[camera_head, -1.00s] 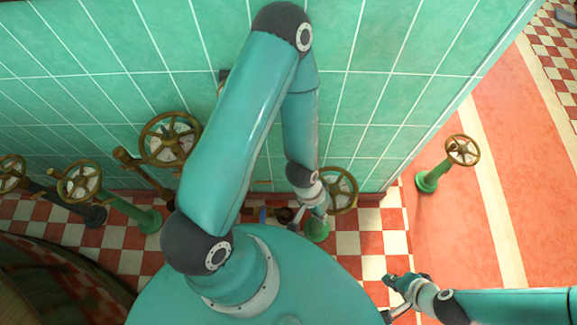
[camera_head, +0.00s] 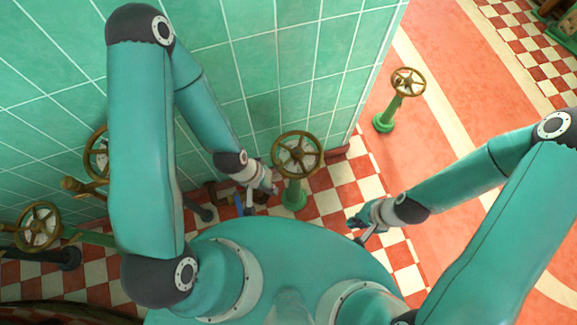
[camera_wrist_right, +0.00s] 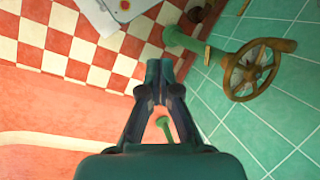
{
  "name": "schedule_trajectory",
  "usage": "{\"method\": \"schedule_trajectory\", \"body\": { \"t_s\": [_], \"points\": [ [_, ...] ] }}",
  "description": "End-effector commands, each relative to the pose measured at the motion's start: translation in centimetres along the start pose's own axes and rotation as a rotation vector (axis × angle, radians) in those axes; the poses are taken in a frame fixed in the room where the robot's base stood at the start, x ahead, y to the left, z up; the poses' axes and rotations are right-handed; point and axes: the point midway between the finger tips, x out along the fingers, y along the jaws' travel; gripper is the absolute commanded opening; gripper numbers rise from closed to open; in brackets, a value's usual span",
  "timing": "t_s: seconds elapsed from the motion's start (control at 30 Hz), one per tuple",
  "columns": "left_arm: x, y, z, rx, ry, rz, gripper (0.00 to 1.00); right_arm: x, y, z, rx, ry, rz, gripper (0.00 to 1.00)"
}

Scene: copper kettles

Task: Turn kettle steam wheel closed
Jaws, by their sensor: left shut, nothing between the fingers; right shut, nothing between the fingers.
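Several brass handwheels are in view, and I cannot tell which is the steam wheel. The nearest to my grippers is a spoked brass wheel (camera_head: 297,155) on a green post (camera_head: 294,195) by the wall corner. My left gripper (camera_head: 270,188) is shut and empty, just left of that post, below the rim in the picture; contact is unclear. My right gripper (camera_head: 356,223) is shut and empty, lower right of the wheel and apart from it. In the right wrist view, the shut fingers (camera_wrist_right: 159,84) point at the floor, and a brass wheel (camera_wrist_right: 252,70) stands to their right.
Another brass wheel (camera_head: 408,82) stands on a green post on the red floor beyond the corner. More wheels are at left, one (camera_head: 38,226) low and one (camera_head: 97,155) partly behind my left arm. The green tiled wall (camera_head: 260,60) bounds the back.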

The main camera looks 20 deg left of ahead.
Motion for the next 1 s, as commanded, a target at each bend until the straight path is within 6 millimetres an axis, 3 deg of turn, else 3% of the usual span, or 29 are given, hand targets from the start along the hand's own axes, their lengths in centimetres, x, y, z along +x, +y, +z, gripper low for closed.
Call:
{"method": "schedule_trajectory", "body": {
  "t_s": [0.17,0.37,0.47,0.5,0.53,0.57,0.67,0.8,1.0],
  "points": [
    [2.1,-0.8,0.0,0.000,0.000,0.000,0.00,2.0,1.3,1.1,0.198,-0.081,0.031,0.00],
    [5.5,-2.0,0.0,0.000,0.000,0.000,0.00,4.9,2.9,3.5,0.563,-0.224,0.101,0.00],
    [7.9,-2.8,0.0,0.000,0.000,0.000,0.00,7.3,3.9,2.7,0.848,-0.178,0.105,0.00],
    [9.1,-3.3,0.0,0.000,0.000,0.000,0.00,7.9,4.3,4.2,0.991,-0.257,0.166,0.00],
    [10.1,-3.6,-0.1,0.000,0.000,0.000,0.00,7.9,2.1,5.9,1.119,-0.433,0.166,0.00],
    [11.2,-4.0,-0.1,0.000,0.000,0.000,0.00,8.3,0.7,6.3,1.245,-0.525,0.155,0.00],
    [14.8,-5.3,-0.1,0.000,-0.001,0.000,0.00,9.6,-2.8,5.9,1.677,-0.770,0.173,0.00],
    [18.4,-6.6,-0.1,0.000,-0.001,0.000,0.00,9.6,-7.2,2.7,2.145,-1.121,0.194,0.00],
    [20.6,-7.4,-0.1,0.000,0.000,0.000,0.00,8.6,-10.1,-1.9,2.438,-1.477,0.196,0.00]
  ]
}}
